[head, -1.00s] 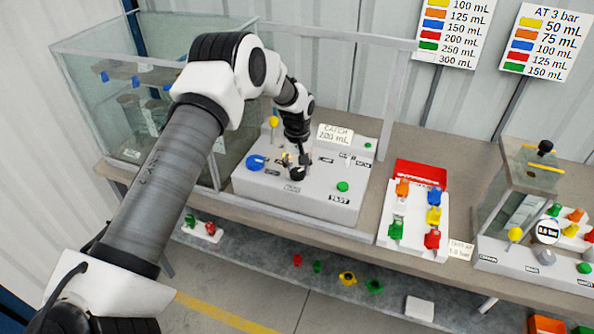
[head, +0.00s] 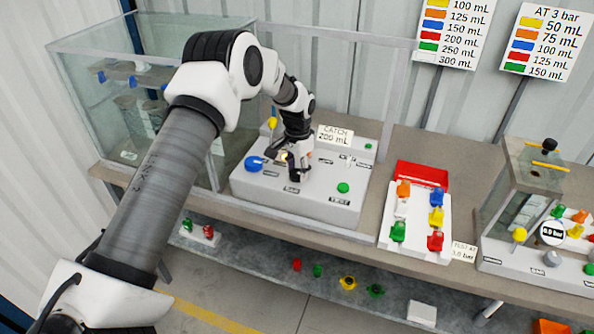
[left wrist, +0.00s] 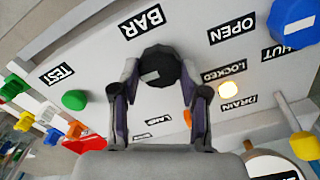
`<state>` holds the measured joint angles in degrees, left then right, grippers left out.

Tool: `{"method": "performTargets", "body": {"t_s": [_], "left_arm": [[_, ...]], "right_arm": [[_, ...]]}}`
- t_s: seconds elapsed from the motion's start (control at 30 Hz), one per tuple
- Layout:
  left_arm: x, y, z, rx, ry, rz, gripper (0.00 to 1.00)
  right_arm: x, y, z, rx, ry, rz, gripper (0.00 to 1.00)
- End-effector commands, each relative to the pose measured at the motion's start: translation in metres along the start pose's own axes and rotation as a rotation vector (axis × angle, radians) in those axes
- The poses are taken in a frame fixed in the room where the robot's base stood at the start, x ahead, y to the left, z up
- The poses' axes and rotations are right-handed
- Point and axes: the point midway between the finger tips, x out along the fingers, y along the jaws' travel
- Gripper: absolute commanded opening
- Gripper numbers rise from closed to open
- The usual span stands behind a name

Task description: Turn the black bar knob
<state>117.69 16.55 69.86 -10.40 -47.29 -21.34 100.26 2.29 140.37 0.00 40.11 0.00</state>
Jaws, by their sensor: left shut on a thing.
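The black bar knob (left wrist: 160,66) shows in the left wrist view beside the BAR label, with a pale mark on its face. My left gripper (left wrist: 159,80) is shut on it, one finger on each side. My right gripper is not in view.
On the same panel are a blue knob (head: 254,163), a green button (head: 343,188) and a yellow-topped lever (head: 272,123). A small yellow lamp (left wrist: 228,90) glows near the LOCKED label. A tray of coloured valves (head: 388,244) stands to the right.

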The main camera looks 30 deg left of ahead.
Motion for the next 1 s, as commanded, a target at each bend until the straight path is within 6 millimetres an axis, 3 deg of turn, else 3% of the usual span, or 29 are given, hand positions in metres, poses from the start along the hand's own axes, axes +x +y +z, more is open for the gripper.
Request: {"method": "performTargets", "body": {"t_s": [1.0], "left_arm": [[0.005, 0.006, 0.004, 0.963, -0.006, 0.009, 0.1]], "right_arm": [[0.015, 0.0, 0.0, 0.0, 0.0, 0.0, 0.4]]}}
